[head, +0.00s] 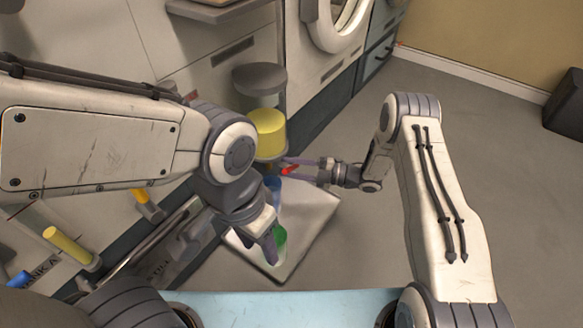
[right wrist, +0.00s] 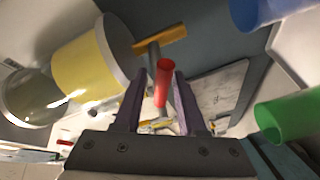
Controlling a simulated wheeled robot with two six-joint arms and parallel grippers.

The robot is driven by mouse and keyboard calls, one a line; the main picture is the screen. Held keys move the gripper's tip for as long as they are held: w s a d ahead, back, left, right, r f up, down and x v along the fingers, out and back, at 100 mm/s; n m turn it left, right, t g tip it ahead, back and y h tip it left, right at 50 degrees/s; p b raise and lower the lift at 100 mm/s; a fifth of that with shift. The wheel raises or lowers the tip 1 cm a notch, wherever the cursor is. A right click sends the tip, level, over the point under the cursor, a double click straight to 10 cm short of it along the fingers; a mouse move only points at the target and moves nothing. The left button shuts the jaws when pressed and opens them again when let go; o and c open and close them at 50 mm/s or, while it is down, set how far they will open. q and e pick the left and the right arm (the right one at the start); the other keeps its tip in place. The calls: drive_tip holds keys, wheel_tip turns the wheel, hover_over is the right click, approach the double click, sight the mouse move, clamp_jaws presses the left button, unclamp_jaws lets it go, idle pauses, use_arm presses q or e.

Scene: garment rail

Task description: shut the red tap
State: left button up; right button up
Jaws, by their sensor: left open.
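The red tap handle (head: 290,170) is a short red bar beside the machine front, below a yellow cylinder. My right gripper (head: 305,171) reaches it from the right. In the right wrist view the red handle (right wrist: 162,83) stands between the two purple fingers of the right gripper (right wrist: 161,98). Narrow gaps seem to show between the handle and the fingers, so the jaws look open around it. Contact is hard to judge. My left gripper (head: 268,243) is open, pointing down beside the green cylinder, and its fingers are partly hidden.
A green cylinder (head: 279,240) and a blue one (head: 273,186) stand over a pale tray (head: 310,215). The yellow cylinder (head: 268,128) is close above the red handle. A yellow bar (right wrist: 165,38) lies beyond it. Floor at the right is clear; a dark box (head: 567,105) stands far right.

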clamp_jaws()
drive_tip(key=n+p, duration=0.1)
drive_tip(key=p, duration=0.1)
drive_tip(key=n+h+p, duration=0.1)
drive_tip(key=p, duration=0.1)
drive_tip(key=shift+s+r+n, duration=0.1)
drive_tip(key=shift+r+n, duration=0.2)
drive_tip(key=shift+n, duration=0.1)
drive_tip(key=shift+f+n+h+p, duration=0.2)
drive_tip(key=shift+n+h+p, duration=0.3)
drive_tip(key=shift+n, duration=0.2)
drive_tip(key=shift+f, duration=0.15)
unclamp_jaws()
drive_tip(key=shift+d, duration=0.1)
